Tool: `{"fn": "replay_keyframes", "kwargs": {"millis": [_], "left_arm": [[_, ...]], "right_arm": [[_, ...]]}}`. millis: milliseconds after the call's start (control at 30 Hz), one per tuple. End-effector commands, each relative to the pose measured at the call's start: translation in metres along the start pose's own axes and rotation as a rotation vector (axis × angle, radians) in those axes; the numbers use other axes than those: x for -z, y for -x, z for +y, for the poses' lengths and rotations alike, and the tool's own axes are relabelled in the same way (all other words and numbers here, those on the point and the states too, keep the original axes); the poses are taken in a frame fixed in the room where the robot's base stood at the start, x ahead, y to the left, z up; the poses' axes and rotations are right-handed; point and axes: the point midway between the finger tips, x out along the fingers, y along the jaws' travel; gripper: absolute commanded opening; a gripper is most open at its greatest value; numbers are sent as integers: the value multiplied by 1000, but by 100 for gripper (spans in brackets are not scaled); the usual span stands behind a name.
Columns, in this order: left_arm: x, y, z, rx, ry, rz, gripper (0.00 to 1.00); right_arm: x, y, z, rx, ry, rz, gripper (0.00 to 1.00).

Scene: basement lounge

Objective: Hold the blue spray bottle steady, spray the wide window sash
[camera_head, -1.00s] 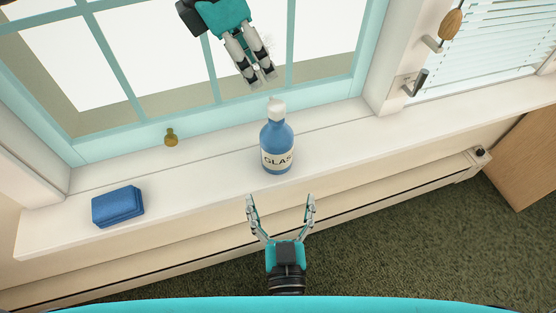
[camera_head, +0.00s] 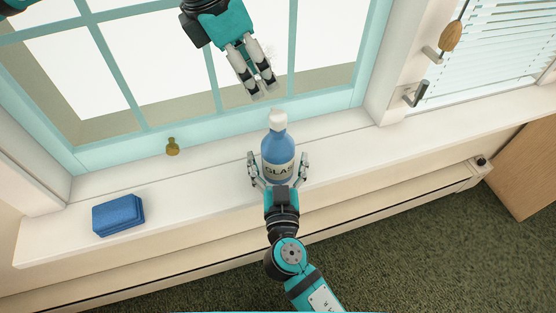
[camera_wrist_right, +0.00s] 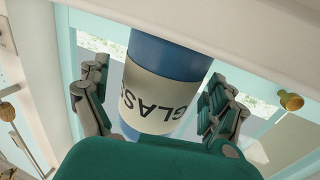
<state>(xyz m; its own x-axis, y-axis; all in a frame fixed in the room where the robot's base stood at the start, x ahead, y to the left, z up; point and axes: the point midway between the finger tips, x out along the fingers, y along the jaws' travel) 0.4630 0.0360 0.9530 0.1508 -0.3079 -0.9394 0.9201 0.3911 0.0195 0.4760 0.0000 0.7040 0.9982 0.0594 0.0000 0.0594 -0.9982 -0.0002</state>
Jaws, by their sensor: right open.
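The blue spray bottle (camera_head: 277,146) stands upright on the white window sill, with a white top and a pale label. My right gripper (camera_head: 277,163) is open, its fingers on either side of the bottle's lower part. In the right wrist view the bottle (camera_wrist_right: 155,85) fills the space between the spread fingers of my right gripper (camera_wrist_right: 158,100). My left gripper (camera_head: 262,92) is above and behind the bottle top, in front of the wide window sash (camera_head: 120,72). Its fingers are close together, and nothing shows clearly between them.
A blue sponge-like block (camera_head: 118,215) lies on the left of the sill (camera_head: 200,190). A small brass knob (camera_head: 172,147) is at the sash bottom. The sill right of the bottle is clear.

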Motion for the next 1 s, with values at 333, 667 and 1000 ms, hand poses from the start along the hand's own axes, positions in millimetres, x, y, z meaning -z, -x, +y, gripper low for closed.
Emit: {"fn": "replay_keyframes", "kwargs": {"millis": [333, 667, 1000], "left_arm": [[0, 0, 0, 0, 0, 0, 38], [0, 0, 0, 0, 0, 0, 38], [0, 0, 0, 0, 0, 0, 6]], "right_arm": [[0, 0, 0, 0, 0, 0, 62], [0, 0, 0, 0, 0, 0, 19], [0, 1, 0, 0, 1, -1, 8]]}}
